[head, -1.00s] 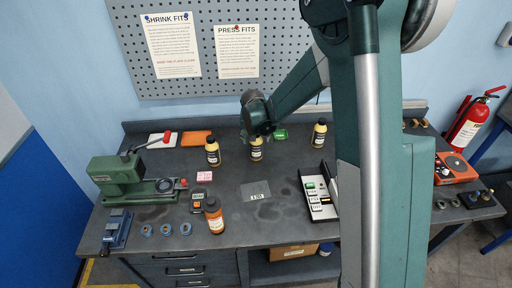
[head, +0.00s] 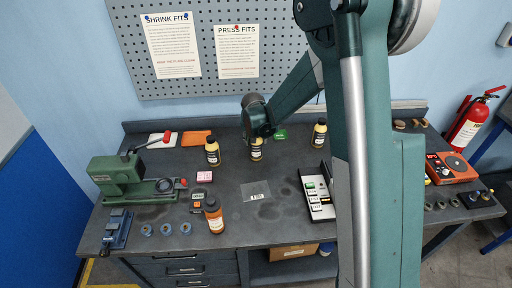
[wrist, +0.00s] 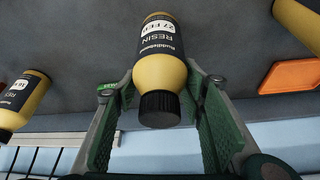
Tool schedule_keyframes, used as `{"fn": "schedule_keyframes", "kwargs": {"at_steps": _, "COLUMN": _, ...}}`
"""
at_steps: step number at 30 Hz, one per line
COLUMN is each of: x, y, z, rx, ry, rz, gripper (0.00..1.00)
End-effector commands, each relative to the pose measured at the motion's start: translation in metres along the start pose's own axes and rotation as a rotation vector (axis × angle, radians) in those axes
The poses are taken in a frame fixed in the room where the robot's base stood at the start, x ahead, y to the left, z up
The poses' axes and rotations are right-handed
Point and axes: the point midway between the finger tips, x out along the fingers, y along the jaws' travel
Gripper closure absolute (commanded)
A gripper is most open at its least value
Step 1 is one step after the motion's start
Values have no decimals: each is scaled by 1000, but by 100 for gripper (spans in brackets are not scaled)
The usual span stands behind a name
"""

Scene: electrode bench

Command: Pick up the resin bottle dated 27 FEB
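The yellow resin bottle with a black cap (wrist: 158,65) shows the date 27 FEB on its dark label in the wrist view. It stands on the bench in the head view (head: 257,153), partly hidden by my gripper. My gripper (wrist: 163,84) is open, with one green finger on each side of this bottle. Narrow gaps seem to show between the fingers and the bottle; contact is hard to tell. In the head view, my gripper (head: 257,136) is at the bottle's top. A similar bottle (head: 212,152) stands to its left and another (head: 319,133) to its right.
An orange bottle (head: 214,218) stands nearer the front. A green press (head: 120,178) is at left, a black tray with labelled blocks (head: 318,210) at right. An orange mat (head: 196,138) and a small green item (head: 281,134) lie behind. The bench front centre is mostly clear.

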Motion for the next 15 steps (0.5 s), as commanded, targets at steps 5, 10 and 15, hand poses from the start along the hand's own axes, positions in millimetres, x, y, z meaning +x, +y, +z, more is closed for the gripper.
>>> {"fn": "schedule_keyframes", "kwargs": {"at_steps": 5, "x": 0, "y": 0, "z": 0, "rx": 0, "ry": 0, "rz": 0, "gripper": 84}}
{"fn": "schedule_keyframes", "kwargs": {"at_steps": 10, "x": 0, "y": 0, "z": 0, "rx": 0, "ry": 0, "rz": 0, "gripper": 88}}
{"fn": "schedule_keyframes", "kwargs": {"at_steps": 15, "x": -1, "y": 0, "z": 0, "rx": 0, "ry": 0, "rz": 0, "gripper": 88}}
